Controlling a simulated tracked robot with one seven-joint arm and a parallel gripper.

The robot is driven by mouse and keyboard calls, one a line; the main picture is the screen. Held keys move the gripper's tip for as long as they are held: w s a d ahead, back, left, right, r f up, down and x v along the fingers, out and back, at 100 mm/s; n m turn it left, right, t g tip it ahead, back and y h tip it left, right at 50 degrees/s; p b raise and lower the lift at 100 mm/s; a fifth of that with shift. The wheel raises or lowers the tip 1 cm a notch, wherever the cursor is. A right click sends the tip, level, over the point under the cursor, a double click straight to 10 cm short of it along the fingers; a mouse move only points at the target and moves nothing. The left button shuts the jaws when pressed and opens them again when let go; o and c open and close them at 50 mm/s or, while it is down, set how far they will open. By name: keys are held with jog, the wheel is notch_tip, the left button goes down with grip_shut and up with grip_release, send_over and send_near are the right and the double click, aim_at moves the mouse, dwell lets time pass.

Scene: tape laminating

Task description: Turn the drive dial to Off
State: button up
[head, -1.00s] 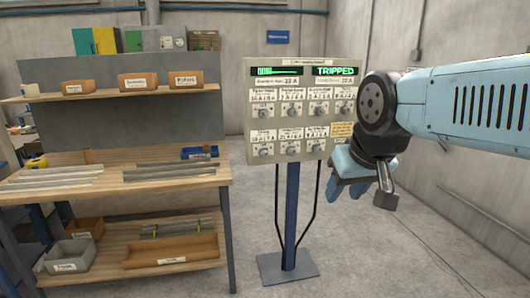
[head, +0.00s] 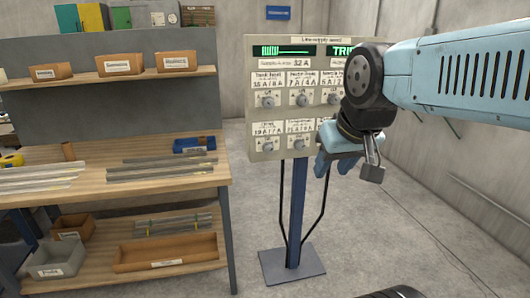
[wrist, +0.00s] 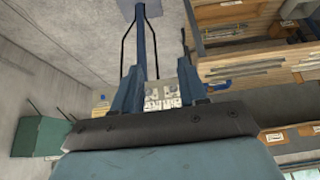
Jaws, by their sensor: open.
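The control panel (head: 258,132) stands on a blue post. Its upper left display shows a green bar, and the display beside it (head: 342,50) reads "TRI", with the rest hidden behind my arm. Several grey dials with paper labels sit in two rows, such as one at upper left (head: 267,101); the labels are too small for me to tell which is the drive dial. My gripper (head: 338,165) is open, empty and in front of the panel's lower right, hiding dials there. In the wrist view, the panel (wrist: 165,97) shows upside down between the fingers.
A wooden workbench (head: 205,178) with metal bars stands left of the panel, with boxes on the shelf above and bins below. The panel's base plate (head: 292,265) is on the floor. Open floor lies in front and to the right.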

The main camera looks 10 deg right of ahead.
jog(key=shift+o, duration=0.4)
jog(key=shift+o, duration=0.8)
jog(key=shift+w, duration=0.15)
jog(key=shift+o, duration=1)
jog(key=w+f+t, duration=0.2)
jog(key=w, duration=1)
jog(key=shift+a+f+m, duration=0.3)
jog(key=shift+f+m, duration=0.05)
jog(key=shift+m, duration=0.05)
jog(key=m+t, duration=0.2)
jog(key=t, duration=0.4)
send_near(270, 152)
jog(key=w+r+v, duration=0.1)
jog(key=v, duration=0.8)
notch_tip(270, 152, down, 8)
jog(key=w+m+t, duration=0.1)
jog(key=w+t, duration=0.2)
jog(key=t, duration=0.1)
jog(key=w, duration=1.3)
jog(key=shift+w, duration=0.2)
jog(key=shift+c, duration=0.4)
